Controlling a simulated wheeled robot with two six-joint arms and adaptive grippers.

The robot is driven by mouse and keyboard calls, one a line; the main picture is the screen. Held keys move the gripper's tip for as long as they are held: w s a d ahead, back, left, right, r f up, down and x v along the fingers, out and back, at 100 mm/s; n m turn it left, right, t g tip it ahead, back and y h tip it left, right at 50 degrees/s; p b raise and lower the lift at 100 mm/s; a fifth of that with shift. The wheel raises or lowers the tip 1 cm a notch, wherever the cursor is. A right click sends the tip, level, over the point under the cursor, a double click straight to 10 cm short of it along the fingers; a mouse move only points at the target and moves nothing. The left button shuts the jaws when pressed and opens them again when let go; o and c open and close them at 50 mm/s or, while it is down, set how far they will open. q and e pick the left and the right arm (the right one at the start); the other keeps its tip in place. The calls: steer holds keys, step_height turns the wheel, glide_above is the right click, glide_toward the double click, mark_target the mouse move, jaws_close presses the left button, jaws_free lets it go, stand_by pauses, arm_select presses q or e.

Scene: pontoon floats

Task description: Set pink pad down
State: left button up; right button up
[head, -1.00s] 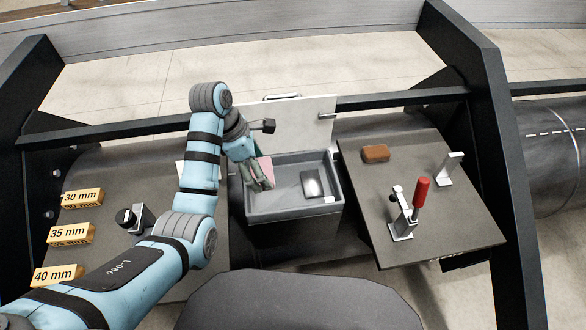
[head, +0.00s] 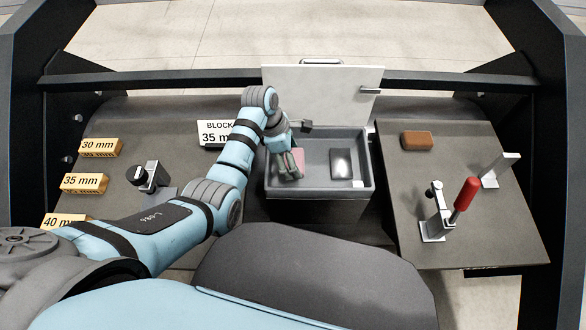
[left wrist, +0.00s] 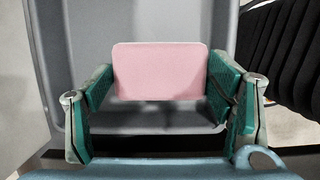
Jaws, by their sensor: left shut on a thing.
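The pink pad (left wrist: 159,71) is a flat, rounded rectangle between the two green-lined fingers of my left gripper (left wrist: 160,92) in the left wrist view. The fingers press on its left and right edges. In the head view the pad (head: 298,158) shows partly behind my left gripper (head: 290,172), inside the left part of the grey open bin (head: 321,190). Whether the pad touches the bin floor cannot be told. The right gripper is not in view.
The bin's raised lid (head: 325,95) stands behind. A brown block (head: 417,141) and a red-handled clamp (head: 465,195) are on the right panel. Yellow blocks (head: 84,183) line the left.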

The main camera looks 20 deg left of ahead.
arm_select(q)
step_height(320, 180, down, 4)
steer(key=shift+f+b, duration=0.15)
steer(key=shift+b, duration=0.75)
steer(key=shift+c, duration=0.4)
steer(key=o, duration=0.8)
steer(key=shift+c, duration=0.2)
steer(key=shift+r, duration=0.2)
steer(key=p+v, duration=0.5)
steer(key=v, duration=0.7)
